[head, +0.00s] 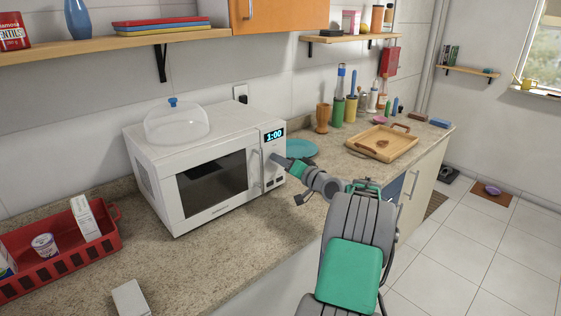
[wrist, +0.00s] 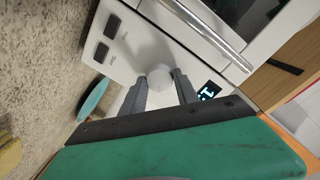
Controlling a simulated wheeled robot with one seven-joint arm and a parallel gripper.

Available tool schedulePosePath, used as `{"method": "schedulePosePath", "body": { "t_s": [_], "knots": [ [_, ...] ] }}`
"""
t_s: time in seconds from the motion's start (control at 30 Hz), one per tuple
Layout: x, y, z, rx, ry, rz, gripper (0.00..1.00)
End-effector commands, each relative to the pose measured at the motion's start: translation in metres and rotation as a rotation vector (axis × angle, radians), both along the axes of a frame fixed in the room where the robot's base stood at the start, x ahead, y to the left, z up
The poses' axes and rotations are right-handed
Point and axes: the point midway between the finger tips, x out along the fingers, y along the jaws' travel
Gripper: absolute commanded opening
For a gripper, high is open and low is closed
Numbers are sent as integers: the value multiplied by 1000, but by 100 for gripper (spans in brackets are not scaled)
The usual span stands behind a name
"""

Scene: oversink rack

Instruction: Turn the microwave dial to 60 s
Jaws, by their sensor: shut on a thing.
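The white microwave (head: 160,185) stands on the counter with its door closed, and its display (head: 274,136) reads 1:00. My gripper (head: 274,158) reaches the control panel on the microwave's right side, below the display. In the wrist view the round white dial (wrist: 159,77) sits between the two grey fingers of my gripper (wrist: 160,85), which are shut on it. The display (wrist: 209,91) is also in the wrist view, beside the fingers. In the head view the dial is hidden behind my gripper.
A clear dome with a blue knob (head: 176,122) sits on the microwave. A red basket (head: 60,262) with cartons stands at the left. A teal plate (head: 300,149) lies just right of the microwave, and a wooden tray (head: 372,152) is farther right.

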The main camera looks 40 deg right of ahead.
Motion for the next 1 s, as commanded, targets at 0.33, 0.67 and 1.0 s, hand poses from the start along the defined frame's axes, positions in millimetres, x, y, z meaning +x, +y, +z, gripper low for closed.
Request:
{"method": "schedulePosePath", "body": {
  "t_s": [0.33,0.67,1.0],
  "knots": [
    [0,0,2,92,2,0,0],
    [0,0,1,99,1,1,0],
    [0,0,1,99,2,0,57]
  ]
}}
